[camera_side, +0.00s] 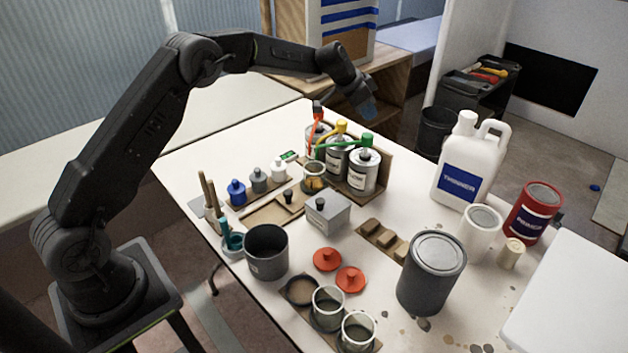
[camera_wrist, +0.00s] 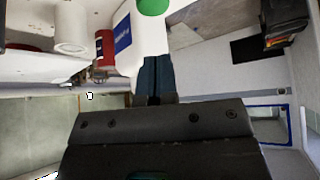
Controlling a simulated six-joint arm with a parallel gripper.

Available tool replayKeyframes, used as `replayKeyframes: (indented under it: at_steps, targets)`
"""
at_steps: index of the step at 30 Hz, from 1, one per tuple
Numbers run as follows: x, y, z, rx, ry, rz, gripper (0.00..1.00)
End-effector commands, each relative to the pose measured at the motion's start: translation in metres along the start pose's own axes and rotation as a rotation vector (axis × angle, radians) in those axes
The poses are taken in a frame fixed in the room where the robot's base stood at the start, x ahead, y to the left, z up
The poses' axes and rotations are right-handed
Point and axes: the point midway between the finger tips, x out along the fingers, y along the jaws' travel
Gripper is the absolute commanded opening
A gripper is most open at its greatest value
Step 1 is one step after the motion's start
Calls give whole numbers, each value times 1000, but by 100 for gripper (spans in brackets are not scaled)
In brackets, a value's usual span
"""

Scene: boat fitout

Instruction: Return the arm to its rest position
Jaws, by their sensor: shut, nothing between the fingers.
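My gripper (camera_side: 369,108) is in the air above the back part of the white worktable (camera_side: 290,310), above and to the right of the pump cans. My arm reaches from its base at the left, up and across to the right. In the wrist view my gripper (camera_wrist: 156,62) shows two dark blue fingers pressed together, with nothing between them. In the side view the fingers point downward and touch nothing.
Below stand pump cans (camera_side: 363,172), a thinner jug (camera_side: 463,165), a red primer tin (camera_side: 533,213), a large grey tin (camera_side: 431,272) and a dark pot (camera_side: 266,252). Wooden shelves (camera_side: 398,100) stand behind. The air around my arm looks free.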

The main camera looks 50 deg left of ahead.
Motion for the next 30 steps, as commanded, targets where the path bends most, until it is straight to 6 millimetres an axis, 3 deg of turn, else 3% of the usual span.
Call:
replayKeyframes:
  at_steps: [5,11,16,23,30]
  targets:
    - [-16,8,-4,-9,-2,-4,0]
    - [-88,49,-9,-63,-28,-27,0]
    - [-156,98,9,-131,-59,-56,0]
    - [-233,164,59,-224,-89,-112,0]
    - [-285,226,140,-325,-105,-183,0]
